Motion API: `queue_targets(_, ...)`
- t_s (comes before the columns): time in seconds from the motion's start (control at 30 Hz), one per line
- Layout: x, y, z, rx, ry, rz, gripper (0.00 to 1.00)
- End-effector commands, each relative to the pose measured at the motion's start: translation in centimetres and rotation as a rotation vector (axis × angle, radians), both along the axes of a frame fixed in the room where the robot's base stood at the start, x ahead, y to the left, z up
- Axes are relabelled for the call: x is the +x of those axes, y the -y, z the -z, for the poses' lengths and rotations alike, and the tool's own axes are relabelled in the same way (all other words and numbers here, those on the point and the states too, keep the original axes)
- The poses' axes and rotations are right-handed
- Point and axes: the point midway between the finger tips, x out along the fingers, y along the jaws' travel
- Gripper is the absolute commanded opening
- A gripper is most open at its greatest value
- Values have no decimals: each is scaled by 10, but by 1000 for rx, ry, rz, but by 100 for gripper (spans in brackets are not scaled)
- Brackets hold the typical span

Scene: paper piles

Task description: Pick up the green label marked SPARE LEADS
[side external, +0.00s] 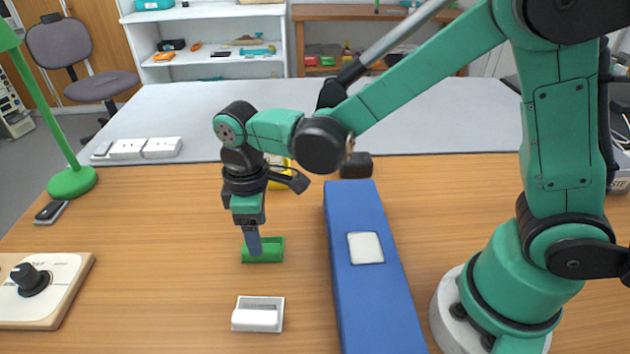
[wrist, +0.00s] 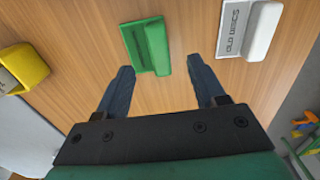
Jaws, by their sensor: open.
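The green label (side external: 272,251) lies on the wooden table, below and just beside my gripper (side external: 253,251) in the side view. It is a flat plate with a raised, rounded ridge along one edge. In the wrist view the green label (wrist: 148,46) lies ahead of the fingertips, with its near end between their lines. My gripper (wrist: 161,66) is open there, with nothing between its two fingers. I cannot read any lettering on the green label. How high the fingertips are above it is hard to tell.
A white label (wrist: 233,33) marked OLD DISCS lies to the right in the wrist view; the side view shows it nearer (side external: 258,314). A long blue block (side external: 372,280) with a white patch stands to the right.

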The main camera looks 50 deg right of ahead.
Motion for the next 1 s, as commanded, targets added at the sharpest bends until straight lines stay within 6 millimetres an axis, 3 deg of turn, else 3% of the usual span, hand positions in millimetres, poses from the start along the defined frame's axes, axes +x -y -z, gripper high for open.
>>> queue_targets(0.3,0,0,38,1,2,3,63)
queue_targets(0.67,0,1,44,1,3,3,63)
queue_targets(0.9,0,1,44,1,3,3,0)
queue_targets(1.0,0,1,44,1,3,3,0)
